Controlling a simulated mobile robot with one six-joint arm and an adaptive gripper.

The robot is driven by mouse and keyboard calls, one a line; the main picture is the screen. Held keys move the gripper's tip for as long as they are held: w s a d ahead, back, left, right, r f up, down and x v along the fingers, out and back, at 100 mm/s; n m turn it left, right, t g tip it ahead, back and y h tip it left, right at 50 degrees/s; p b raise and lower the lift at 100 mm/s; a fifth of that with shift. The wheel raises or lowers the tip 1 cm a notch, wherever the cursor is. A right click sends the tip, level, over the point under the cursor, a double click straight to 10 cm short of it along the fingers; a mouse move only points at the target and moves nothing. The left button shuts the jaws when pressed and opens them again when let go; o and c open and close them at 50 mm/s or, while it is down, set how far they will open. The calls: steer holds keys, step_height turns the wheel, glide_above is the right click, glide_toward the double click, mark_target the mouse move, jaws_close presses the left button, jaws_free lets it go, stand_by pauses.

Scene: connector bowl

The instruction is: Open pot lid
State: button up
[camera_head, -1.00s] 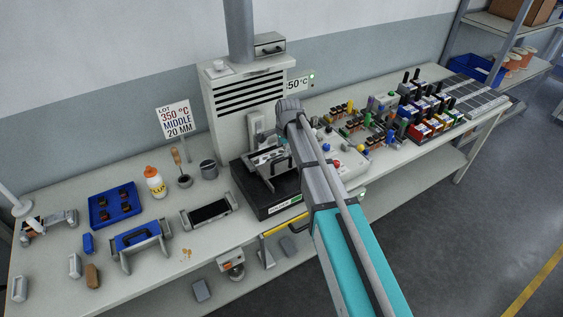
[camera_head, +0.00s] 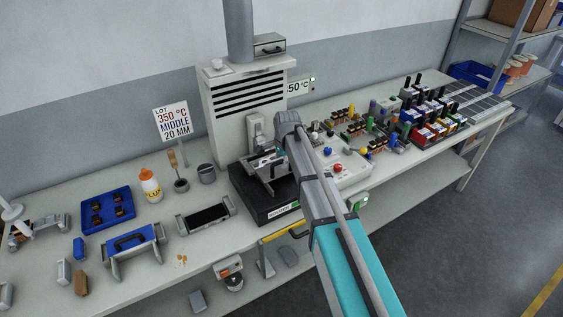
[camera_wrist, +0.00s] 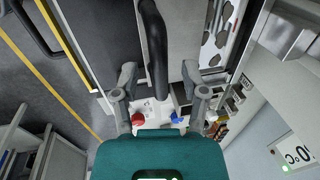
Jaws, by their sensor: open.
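The solder pot is a black box (camera_head: 262,211) with a white label on its front, standing on the bench in front of a grey vented unit. My gripper (camera_wrist: 158,72) is open, with one finger on each side of the handle's line. I cannot tell whether the fingers touch the handle. In the head view my gripper (camera_head: 268,163) is over the pot, and my arm hides part of the pot's right side.
A white control panel (camera_head: 345,178) with coloured knobs is right of the pot. A tray with a dark inset (camera_head: 207,214), a blue fixture (camera_head: 133,241) and a flux bottle (camera_head: 151,184) are to its left. A yellow rail (camera_head: 283,231) runs along the front edge.

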jaws_close()
stand_by(0.3)
steer(key=s+d, duration=0.2)
steer(key=shift+s, duration=0.35)
steer(key=shift+a, duration=0.1)
jaws_free()
steer(key=shift+w, duration=0.1)
stand_by(0.4)
